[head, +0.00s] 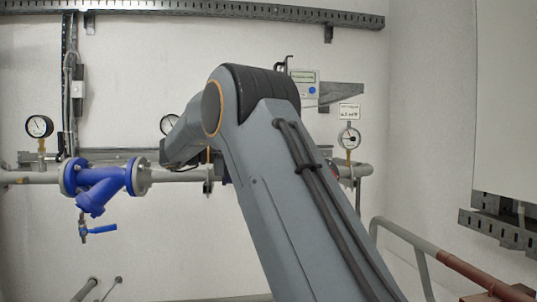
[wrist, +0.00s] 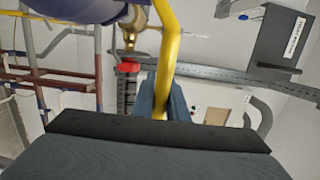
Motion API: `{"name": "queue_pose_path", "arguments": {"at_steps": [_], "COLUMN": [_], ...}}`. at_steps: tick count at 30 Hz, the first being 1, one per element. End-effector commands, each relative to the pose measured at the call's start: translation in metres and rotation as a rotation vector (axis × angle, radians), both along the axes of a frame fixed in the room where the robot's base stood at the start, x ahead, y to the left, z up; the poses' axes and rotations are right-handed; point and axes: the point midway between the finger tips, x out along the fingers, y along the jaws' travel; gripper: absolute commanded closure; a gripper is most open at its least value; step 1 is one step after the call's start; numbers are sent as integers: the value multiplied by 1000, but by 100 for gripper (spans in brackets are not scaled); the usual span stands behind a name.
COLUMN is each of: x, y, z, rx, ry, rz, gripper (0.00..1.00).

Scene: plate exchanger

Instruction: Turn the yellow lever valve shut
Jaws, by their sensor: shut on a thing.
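The yellow lever (wrist: 170,45) runs down the middle of the wrist view, bent near its top. Its lower part lies between the two blue-grey fingers of my gripper (wrist: 162,92), which is shut on it. A brass body (wrist: 134,24) shows just left of the lever's upper part, partly hidden by a large dark rounded shape at the top left. In the head view my own arm hides the yellow lever and my gripper.
In the head view, a blue strainer (head: 101,181) with a small blue-handled valve (head: 97,230) sits on the grey pipe at left. Gauges stand at left (head: 39,127) and right (head: 349,138). A handrail (head: 410,237) is at lower right. A red part (wrist: 127,67) sits beside the lever.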

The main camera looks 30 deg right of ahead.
Motion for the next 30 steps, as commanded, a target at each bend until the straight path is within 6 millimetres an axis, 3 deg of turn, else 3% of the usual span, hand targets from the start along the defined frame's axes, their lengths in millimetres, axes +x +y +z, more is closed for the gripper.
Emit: {"name": "queue_pose_path", "arguments": {"at_steps": [9, 24, 25, 27, 30], "x": [-1, -1, -1, -1, -1], "y": [13, 14, 14, 14, 14], "z": [-2, -2, -2, -2, -1], "rx": [2, 2, 2, 2, 1], "ry": [4, 4, 4, 3, 2], "rz": [-106, -118, -118, -117, -117], "gripper": [100, 100, 84, 72, 68]}}
